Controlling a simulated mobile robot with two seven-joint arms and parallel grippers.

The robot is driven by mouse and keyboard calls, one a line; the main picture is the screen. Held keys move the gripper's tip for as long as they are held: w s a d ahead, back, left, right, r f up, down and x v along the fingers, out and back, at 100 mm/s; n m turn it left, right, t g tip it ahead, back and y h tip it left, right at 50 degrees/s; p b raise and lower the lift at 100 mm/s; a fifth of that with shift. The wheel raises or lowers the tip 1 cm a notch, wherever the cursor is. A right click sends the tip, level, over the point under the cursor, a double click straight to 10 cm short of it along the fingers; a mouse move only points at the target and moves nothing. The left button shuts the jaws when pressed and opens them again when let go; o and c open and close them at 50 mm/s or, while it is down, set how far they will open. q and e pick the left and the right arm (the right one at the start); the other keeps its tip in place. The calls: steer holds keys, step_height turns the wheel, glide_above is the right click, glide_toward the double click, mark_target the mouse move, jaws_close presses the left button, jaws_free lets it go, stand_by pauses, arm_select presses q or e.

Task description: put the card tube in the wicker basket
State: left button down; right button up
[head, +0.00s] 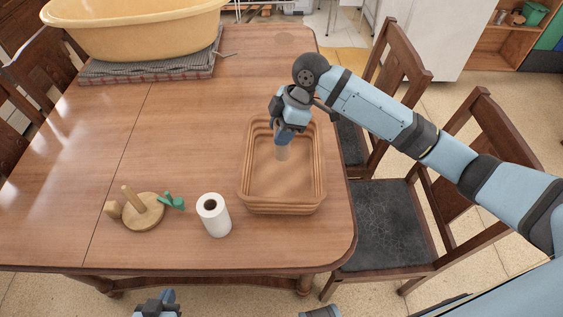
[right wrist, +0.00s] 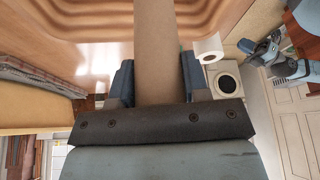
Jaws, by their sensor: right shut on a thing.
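The card tube (head: 283,154) is a plain tan cylinder. My right gripper (head: 284,138) is shut on it, and the tube points down within the outline of the wicker basket. In the right wrist view the tube (right wrist: 156,55) runs between the two fingers of the right gripper (right wrist: 157,82). The orange-brown basket (head: 244,180) stands near the table's right edge, with its ridged wall (right wrist: 85,20) also in the wrist view. I cannot tell whether the tube touches the basket floor. My left gripper (head: 158,303) is partly visible at the bottom edge, away from the table objects.
A white paper roll (head: 214,218) stands left of the basket. A yellow tub (head: 130,35) sits on folded cloth at the back. Chairs (head: 385,222) line the right side.

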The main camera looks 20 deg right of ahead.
step_height(320, 180, down, 12)
stand_by(0.5)
steer(key=shift+f, duration=0.2)
steer(key=o, duration=0.9)
steer(key=shift+c, duration=0.2)
steer(key=shift+r, duration=0.15)
steer(key=v, duration=1.2)
steer(key=shift+r, duration=0.1)
